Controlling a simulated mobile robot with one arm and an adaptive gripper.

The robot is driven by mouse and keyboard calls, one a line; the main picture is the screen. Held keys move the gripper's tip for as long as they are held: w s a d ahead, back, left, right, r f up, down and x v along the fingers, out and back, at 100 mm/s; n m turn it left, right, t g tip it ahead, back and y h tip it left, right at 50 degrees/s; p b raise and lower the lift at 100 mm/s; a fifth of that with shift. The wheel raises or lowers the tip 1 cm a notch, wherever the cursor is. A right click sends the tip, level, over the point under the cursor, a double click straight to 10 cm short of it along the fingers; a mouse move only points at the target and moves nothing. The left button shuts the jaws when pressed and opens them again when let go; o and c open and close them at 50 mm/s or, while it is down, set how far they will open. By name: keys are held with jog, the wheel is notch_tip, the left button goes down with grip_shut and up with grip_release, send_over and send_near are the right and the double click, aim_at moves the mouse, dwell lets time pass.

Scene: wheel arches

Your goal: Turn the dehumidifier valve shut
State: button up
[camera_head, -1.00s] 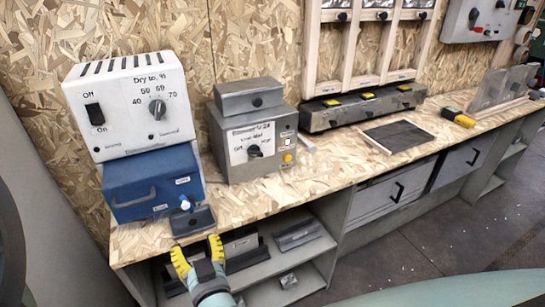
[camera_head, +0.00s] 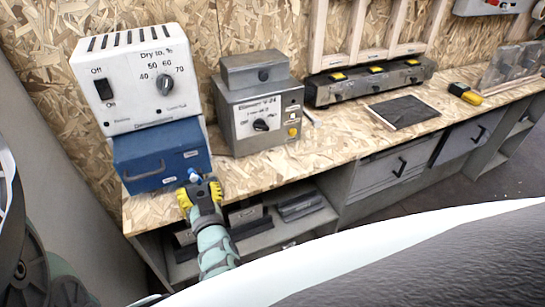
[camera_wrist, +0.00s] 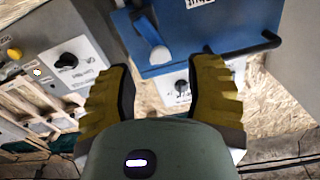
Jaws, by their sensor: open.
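The dehumidifier (camera_head: 135,85) is a white box with a switch and a dial, above a blue tank (camera_head: 158,160) with a bar handle. A small blue-and-white valve (camera_head: 194,175) sits low on the blue tank's front, at its right. In the wrist view the valve (camera_wrist: 155,46) shows its blue lever and pale round end against the blue face. My gripper (camera_head: 199,187), with yellow ribbed fingers, is open just in front of the valve. In the wrist view the fingers (camera_wrist: 163,66) stand apart on either side of the valve's line; I cannot tell whether they touch it.
A grey control box (camera_head: 258,115) with a knob stands right of the dehumidifier. A dark plate (camera_head: 403,111) and a yellow-and-black item (camera_head: 465,94) lie farther along the chipboard bench (camera_head: 335,145). Shelves with grey blocks (camera_head: 300,205) lie beneath the bench edge.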

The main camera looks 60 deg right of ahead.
aim_at(194, 180)
jog(key=shift+x, duration=2.45)
jog(key=shift+w, duration=0.1)
jog(key=shift+o, duration=0.4)
grip_shut()
